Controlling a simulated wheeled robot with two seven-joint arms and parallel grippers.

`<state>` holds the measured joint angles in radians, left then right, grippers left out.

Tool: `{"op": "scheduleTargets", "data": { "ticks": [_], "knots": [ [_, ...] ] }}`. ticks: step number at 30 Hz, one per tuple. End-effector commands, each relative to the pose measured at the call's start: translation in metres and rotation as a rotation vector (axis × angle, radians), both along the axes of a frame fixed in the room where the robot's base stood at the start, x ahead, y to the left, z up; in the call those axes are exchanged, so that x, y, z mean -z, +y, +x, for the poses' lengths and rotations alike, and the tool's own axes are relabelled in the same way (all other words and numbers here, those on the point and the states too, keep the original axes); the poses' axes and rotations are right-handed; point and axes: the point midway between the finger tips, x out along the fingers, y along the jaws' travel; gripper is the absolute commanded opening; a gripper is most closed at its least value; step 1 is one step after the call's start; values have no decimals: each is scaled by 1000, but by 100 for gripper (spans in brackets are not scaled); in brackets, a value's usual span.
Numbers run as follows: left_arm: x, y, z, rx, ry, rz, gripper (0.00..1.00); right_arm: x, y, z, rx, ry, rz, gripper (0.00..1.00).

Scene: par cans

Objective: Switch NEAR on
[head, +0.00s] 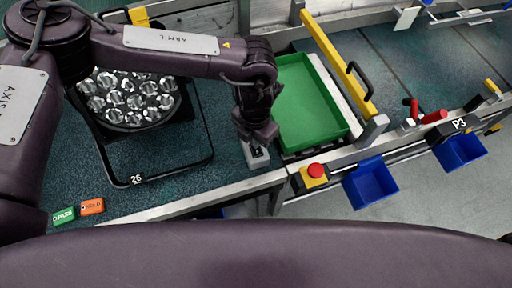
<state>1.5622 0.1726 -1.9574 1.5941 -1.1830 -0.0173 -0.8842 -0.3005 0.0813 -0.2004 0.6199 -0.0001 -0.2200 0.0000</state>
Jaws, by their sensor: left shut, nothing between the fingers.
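A small light grey box (254,160) with a dark top part, possibly a switch, sits near the front edge of the dark green worktop. No NEAR label can be read. My left gripper (259,144) points down right over this box, with its fingertips at or just above its dark part. Its fingers are shut and hold nothing. The gripper hides part of the box, so I cannot tell whether they touch or how the switch is set. A par can with a many-lens face (130,98) lies in a black frame marked 26 (208,158), to the left. My right gripper is not in view.
A green tray (312,110) stands right of the gripper, beside a yellow bar (335,60) with a black handle. A red button on a yellow box (315,172) and blue bins (370,186) line the front edge. PASS (63,216) and orange (92,206) tags lie at the left.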

Motion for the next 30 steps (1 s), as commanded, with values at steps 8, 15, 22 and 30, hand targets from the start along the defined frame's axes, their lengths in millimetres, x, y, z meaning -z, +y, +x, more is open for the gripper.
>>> {"op": "scheduleTargets", "data": {
  "ticks": [8, 15, 22, 30],
  "knots": [
    [4, 0, 0, 0, 0, 0, 0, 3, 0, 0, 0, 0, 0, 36],
    [-7, 0, 0, 0, 1, 1, 0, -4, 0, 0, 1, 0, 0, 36],
    [-26, 0, 0, -1, 0, 0, 0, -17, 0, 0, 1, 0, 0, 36],
    [-48, 0, 0, -1, -1, -1, 0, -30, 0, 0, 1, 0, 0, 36]
  ]
}}
